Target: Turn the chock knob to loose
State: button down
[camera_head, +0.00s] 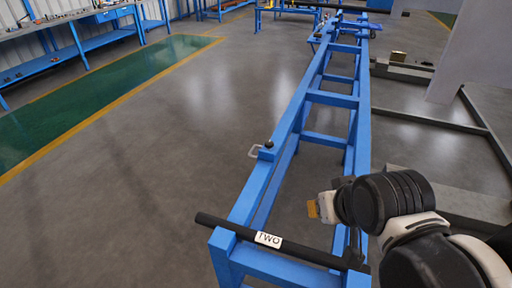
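A small black knob (268,144) stands on top of the left rail of the long blue frame (331,98). A pale, thin bracket (254,151) sticks out to the left beside it. I cannot tell which way the knob is turned. My arm, with black and white links, reaches in from the lower right. A white and tan piece (325,207) shows at its far end, over the frame and apart from the knob. My gripper's fingers are not clearly seen, and what they do is hidden by the arm.
A black bar (222,224) with a white label reading "TWO" (268,239) lies across the frame's near end. Grey metal beams (477,114) lie to the right. Blue workbenches (62,58) stand at the far left. The floor left of the frame is clear.

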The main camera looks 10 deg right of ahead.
aim_at(269, 144)
jog(key=j+z, duration=0.45)
jog(key=j, duration=0.9)
jog(key=i+j+z, duration=0.1)
jog(key=j+z, duration=0.75)
jog(key=j, duration=0.2)
jog(key=j+z, duration=0.45)
jog(key=k+j+z, duration=0.1)
jog(key=j+z, duration=0.3)
jog(key=j, duration=0.2)
jog(key=i+j+z, duration=0.2)
jog(key=j+z, duration=0.25)
jog(key=i+j, duration=0.05)
jog(key=j, duration=0.05)
